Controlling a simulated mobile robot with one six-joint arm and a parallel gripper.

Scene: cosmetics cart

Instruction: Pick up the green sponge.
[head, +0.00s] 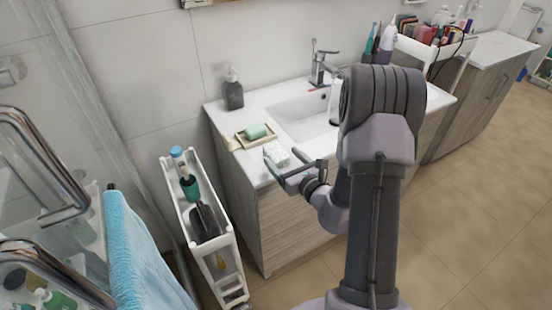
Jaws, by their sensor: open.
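A small green block (257,131), which looks like the sponge or a bar of soap, lies on a shallow tan dish (241,141) at the left end of the white counter. My gripper (281,170) is open at the counter's front edge, to the right of the dish and nearer the camera. It is apart from the green block. A crumpled white item (276,154) lies on the counter by the fingers. I cannot tell if they touch it or if anything is between them.
A dark soap bottle (233,90) stands behind the dish. The basin (300,112) and tap (322,62) are to the right. A narrow white cart (170,185) with bottles stands left of the cabinet. A blue towel (140,255) hangs at lower left.

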